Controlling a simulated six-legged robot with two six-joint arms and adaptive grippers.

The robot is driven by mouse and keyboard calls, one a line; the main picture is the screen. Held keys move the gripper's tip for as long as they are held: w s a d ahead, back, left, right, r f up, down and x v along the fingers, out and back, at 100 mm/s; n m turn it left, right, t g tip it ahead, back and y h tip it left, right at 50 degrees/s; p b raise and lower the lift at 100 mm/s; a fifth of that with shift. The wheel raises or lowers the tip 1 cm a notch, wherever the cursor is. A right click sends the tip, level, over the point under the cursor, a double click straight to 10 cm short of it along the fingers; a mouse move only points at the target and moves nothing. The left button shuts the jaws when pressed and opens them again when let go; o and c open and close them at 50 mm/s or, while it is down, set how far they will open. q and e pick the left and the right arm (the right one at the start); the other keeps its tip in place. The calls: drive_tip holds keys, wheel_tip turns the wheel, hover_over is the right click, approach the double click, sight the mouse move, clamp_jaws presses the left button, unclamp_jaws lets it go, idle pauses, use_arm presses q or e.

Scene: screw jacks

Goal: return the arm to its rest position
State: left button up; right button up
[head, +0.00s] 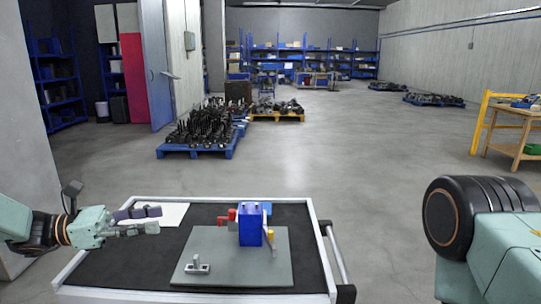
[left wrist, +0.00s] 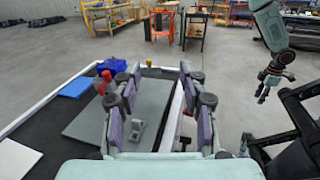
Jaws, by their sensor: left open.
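My left gripper (head: 152,220) is open and empty, held above the left side of a tray-topped cart (head: 95,262) in the head view. Its spread fingers (left wrist: 157,105) fill the middle of the left wrist view, with nothing gripped between them. A blue block (head: 250,226) with red parts (head: 228,215) and a yellow bar (head: 272,238) stands on a grey plate (head: 235,270), to the right of the gripper and apart from it. A small grey metal piece (head: 197,266) stands at the plate's front left. What looks like my right gripper (left wrist: 268,86) shows small in the left wrist view; its jaws are unclear.
A white sheet (head: 168,213) lies on the tray behind the left gripper. A grey wall (head: 22,130) is close on the left. Loaded pallets (head: 195,152) and a wooden table (head: 512,135) stand farther off. The floor between is clear.

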use_arm(q)
drive_tip(key=s+d+f+m+g+y+b, duration=0.1)
drive_tip(key=s+d+f+g+y, duration=0.2)
drive_tip(key=f, duration=0.6)
drive_tip(key=s+d+f+m+y+b, duration=0.1)
drive_tip(key=s+f+y, duration=0.1)
drive_tip(key=s+f, duration=0.55)
drive_tip(key=s+d+f+m+g+y+b, duration=0.1)
drive_tip(key=s+d+f+g+y+b, duration=0.15)
drive_tip(key=f, duration=0.85)
drive_tip(key=s+a+f+m+y+b, duration=0.2)
drive_tip(key=s+f+m+y, duration=0.3)
drive_tip(key=s+f+m, duration=0.3)
drive_tip(key=s+a+f+m+y+b, duration=0.2)
drive_tip(key=s+f+m+y, duration=0.3)
drive_tip(key=s, duration=1.1)
wheel_tip(320, 180, down, 4)
drive_tip(key=m+t+b, duration=0.1)
drive_tip(key=m, duration=0.3)
drive_tip(key=shift+s+r+m, duration=0.15)
drive_tip(key=shift+s+m, duration=0.05)
drive_tip(key=shift+m, duration=0.1)
